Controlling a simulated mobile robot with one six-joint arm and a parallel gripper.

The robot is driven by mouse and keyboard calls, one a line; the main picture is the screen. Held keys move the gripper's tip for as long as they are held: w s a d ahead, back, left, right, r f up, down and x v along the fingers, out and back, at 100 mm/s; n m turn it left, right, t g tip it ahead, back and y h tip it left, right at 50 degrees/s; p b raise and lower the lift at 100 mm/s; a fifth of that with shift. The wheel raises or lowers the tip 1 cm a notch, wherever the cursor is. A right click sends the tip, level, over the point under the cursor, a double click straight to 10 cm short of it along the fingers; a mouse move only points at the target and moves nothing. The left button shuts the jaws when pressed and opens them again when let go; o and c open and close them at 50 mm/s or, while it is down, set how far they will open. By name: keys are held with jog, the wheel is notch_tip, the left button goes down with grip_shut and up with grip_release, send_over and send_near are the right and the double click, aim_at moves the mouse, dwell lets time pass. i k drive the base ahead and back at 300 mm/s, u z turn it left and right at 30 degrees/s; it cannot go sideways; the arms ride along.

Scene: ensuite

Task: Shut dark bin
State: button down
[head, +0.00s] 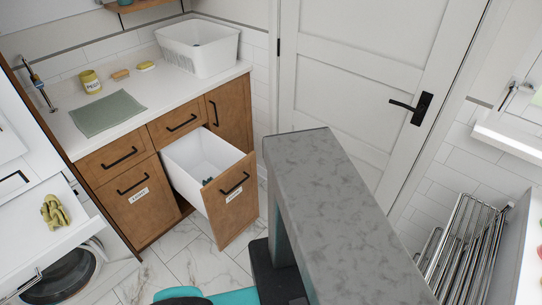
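A pull-out bin (195,155) with a white inner box stands open in the wooden cabinet below the counter. Its wooden front (232,208) has a black bar handle (235,183) and a small white label, too small to read with certainty. Something small and dark green (208,181) lies inside the box. To its left, a matching labelled front (138,200) is shut flush with the cabinet. My gripper is not in view.
The counter holds a white basket (198,45), a yellow cup (91,81) and a green cloth (107,112). A closed white door (370,75) stands behind. A metal rack (465,245) is at right. Marble floor (155,268) shows clear in front of the cabinet.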

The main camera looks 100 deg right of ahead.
aim_at(229, 202)
jog(key=u, duration=0.2)
jog(key=k, duration=0.2)
jog(key=z, duration=1.9)
jog(key=i, duration=0.55)
jog(key=z, duration=0.15)
jog(key=k, duration=0.55)
